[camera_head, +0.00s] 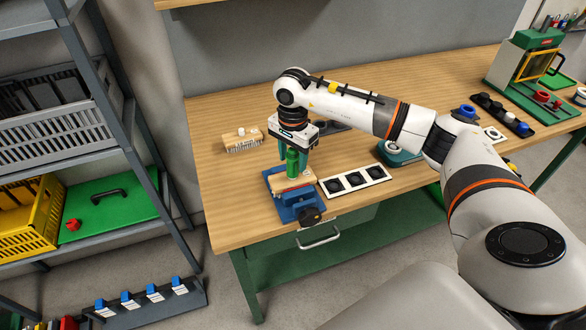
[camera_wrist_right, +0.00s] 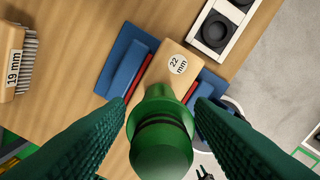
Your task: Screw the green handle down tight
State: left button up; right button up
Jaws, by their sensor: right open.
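The green handle (camera_head: 293,163) stands upright on a wooden block (camera_wrist_right: 178,63) marked "22 mm". It also shows in the wrist view (camera_wrist_right: 160,145), where its top faces the camera. The block sits between the blue jaws of a clamping fixture (camera_head: 295,208) near the table's front edge. My right gripper (camera_wrist_right: 161,106) points down over the handle. Its dark green fingers are open, one on each side of the handle, with gaps visible in the wrist view. The thread under the handle is hidden. My left gripper is not in view.
A wooden brush (camera_head: 242,139) marked "19 mm" lies left of the fixture. A white strip with dark round sockets (camera_head: 354,181) lies to its right. A black knob (camera_head: 311,216) is at the fixture's front. A grey shelf rack (camera_head: 62,130) stands left of the table.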

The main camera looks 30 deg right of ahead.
jog(key=n+b, duration=0.3)
jog(key=n, duration=0.1)
jog(key=shift+f, duration=0.15)
jog(key=n+b, duration=0.2)
jog(key=n, duration=0.2)
jog(key=shift+n, duration=1)
jog(key=shift+r+n, duration=0.2)
jog(key=shift+n, duration=0.5)
jog(key=shift+b, duration=0.4)
